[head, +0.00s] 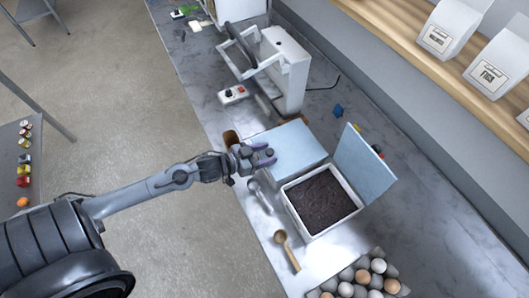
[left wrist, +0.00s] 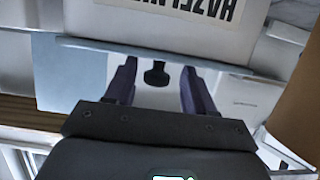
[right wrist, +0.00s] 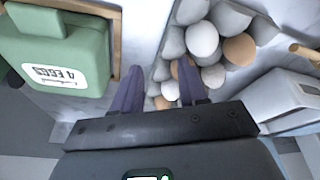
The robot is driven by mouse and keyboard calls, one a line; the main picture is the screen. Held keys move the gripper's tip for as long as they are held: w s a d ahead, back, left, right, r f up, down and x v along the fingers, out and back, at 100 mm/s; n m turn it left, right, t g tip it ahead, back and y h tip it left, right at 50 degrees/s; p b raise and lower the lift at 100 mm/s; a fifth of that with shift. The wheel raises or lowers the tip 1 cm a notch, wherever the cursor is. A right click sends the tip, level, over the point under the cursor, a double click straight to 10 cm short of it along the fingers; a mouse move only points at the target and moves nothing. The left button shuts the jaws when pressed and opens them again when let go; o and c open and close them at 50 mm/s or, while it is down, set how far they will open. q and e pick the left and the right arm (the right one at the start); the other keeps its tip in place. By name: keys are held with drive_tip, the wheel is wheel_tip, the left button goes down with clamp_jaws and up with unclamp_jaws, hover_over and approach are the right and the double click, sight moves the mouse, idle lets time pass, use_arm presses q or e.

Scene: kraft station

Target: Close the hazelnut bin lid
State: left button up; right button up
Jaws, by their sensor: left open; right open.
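The hazelnut bin (left wrist: 130,22) is white, and its partly cut-off label reads "HAZELN" upside down in the left wrist view. A light blue lid (head: 288,150) lies about flat over the bin at my left gripper in the head view; I cannot tell whether it is fully seated. Its edge (left wrist: 180,54) runs across the left wrist view. My left gripper (head: 266,154) is open and empty at the lid's left edge; contact is unclear. My right gripper (right wrist: 160,82) is open and empty above eggs, outside the head view.
Next to it, an open white bin (head: 290,208) holds dark brown contents, its blue lid (head: 362,165) raised. A metal scoop (head: 260,195), a wooden spoon (head: 287,250) and egg tray (head: 375,268) are close by. A green container (right wrist: 55,50) stands left of my right gripper.

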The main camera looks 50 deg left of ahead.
use_arm(q)
drive_tip(key=shift+s+f, duration=0.2)
drive_tip(key=shift+s, duration=0.05)
drive_tip(key=shift+s+r, duration=0.1)
drive_tip(key=shift+s, duration=0.15)
drive_tip(key=v, duration=1)
drive_tip(key=shift+r+p, duration=0.2)
drive_tip(key=shift+p, duration=0.25)
drive_tip(key=shift+w, duration=0.1)
